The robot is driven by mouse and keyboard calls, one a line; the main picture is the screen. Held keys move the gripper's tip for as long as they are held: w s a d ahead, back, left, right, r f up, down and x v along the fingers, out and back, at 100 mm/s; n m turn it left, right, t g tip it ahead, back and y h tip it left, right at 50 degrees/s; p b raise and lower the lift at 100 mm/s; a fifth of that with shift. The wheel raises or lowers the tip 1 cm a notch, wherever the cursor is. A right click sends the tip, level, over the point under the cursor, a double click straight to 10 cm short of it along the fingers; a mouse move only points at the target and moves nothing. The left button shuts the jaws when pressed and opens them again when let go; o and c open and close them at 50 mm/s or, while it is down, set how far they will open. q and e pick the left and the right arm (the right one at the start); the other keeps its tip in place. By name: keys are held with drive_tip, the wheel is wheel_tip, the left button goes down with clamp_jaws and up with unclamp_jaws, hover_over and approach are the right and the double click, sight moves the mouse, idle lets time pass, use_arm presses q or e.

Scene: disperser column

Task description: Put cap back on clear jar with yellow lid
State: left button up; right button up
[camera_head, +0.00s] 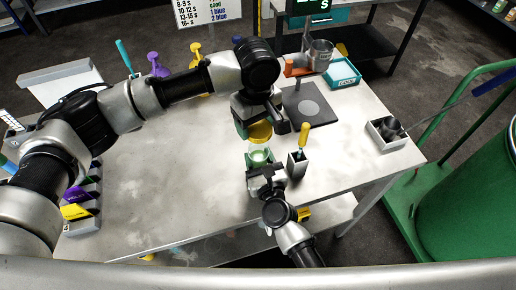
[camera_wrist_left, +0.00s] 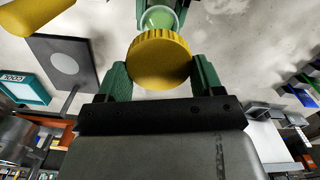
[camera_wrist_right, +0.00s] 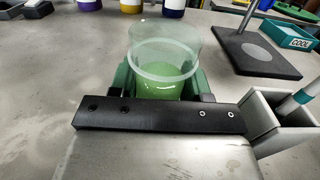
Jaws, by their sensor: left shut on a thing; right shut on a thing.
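The yellow lid (camera_head: 260,133) is held between the green fingers of my left gripper (camera_head: 257,129). It also fills the middle of the left wrist view (camera_wrist_left: 160,60). The clear jar (camera_head: 259,155) has green contents and stands upright just below the lid, apart from it in the head view. My right gripper (camera_head: 262,166) is shut around the jar's lower part from the table's front side. In the right wrist view the jar (camera_wrist_right: 164,50) has an open, uncovered top. I cannot tell whether its base touches the table.
A grey holder (camera_head: 298,165) with a yellow-handled tool stands close right of the jar. Behind it are a dark stand base (camera_head: 311,106) and a teal COOL tray (camera_head: 342,74). The table's left middle (camera_head: 170,170) is clear.

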sight(258, 159)
use_arm(q)
drive_tip(key=shift+f, duration=2)
drive_tip(key=shift+f, duration=0.9)
drive_tip(key=shift+f, duration=0.6)
